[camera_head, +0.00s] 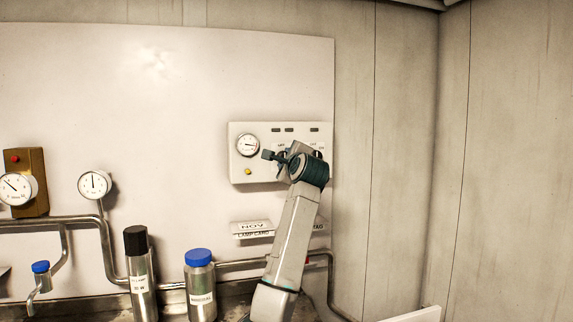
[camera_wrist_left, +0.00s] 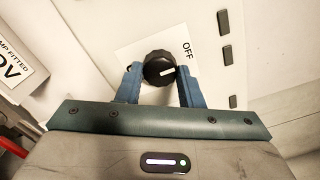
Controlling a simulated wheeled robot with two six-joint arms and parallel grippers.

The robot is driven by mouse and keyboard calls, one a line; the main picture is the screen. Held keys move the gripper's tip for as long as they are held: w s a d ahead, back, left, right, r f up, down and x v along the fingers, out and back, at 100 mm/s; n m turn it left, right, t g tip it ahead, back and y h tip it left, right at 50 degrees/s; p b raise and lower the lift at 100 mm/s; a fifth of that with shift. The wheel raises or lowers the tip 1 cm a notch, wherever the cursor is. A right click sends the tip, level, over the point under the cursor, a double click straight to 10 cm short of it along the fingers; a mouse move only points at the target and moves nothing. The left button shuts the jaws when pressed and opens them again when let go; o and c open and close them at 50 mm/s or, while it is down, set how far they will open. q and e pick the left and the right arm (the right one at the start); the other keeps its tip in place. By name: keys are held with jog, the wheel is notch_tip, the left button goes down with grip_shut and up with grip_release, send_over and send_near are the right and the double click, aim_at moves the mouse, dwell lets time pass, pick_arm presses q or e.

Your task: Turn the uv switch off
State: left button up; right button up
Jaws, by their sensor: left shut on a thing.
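A black round knob (camera_wrist_left: 159,66) sits on a white label plate on the wall panel in the left wrist view. Its white pointer mark points right, toward the side where the printed word OFF stands. The two blue fingers of my left gripper (camera_wrist_left: 160,84) are on either side of the knob, shut on it. In the head view my left gripper (camera_head: 288,157) is against the white control panel (camera_head: 240,175) and hides most of its right half, including the held knob. I cannot read a UV label there. My right gripper is in neither view.
A black-capped bottle (camera_head: 138,275) and a blue-capped bottle (camera_head: 200,287) stand lower left, near steel pipes.

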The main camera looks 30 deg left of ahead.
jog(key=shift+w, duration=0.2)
pick_arm(q)
jog(key=o, duration=1)
jog(key=shift+c, duration=0.2)
jog(key=shift+d, duration=0.1)
jog(key=b+v, duration=0.3)
jog(key=v, duration=0.7)
jog(key=shift+s+d, duration=0.25)
jog(key=shift+s, duration=0.05)
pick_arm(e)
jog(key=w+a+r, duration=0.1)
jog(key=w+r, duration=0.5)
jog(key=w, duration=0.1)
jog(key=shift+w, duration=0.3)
pick_arm(q)
jog(key=shift+f, duration=0.1)
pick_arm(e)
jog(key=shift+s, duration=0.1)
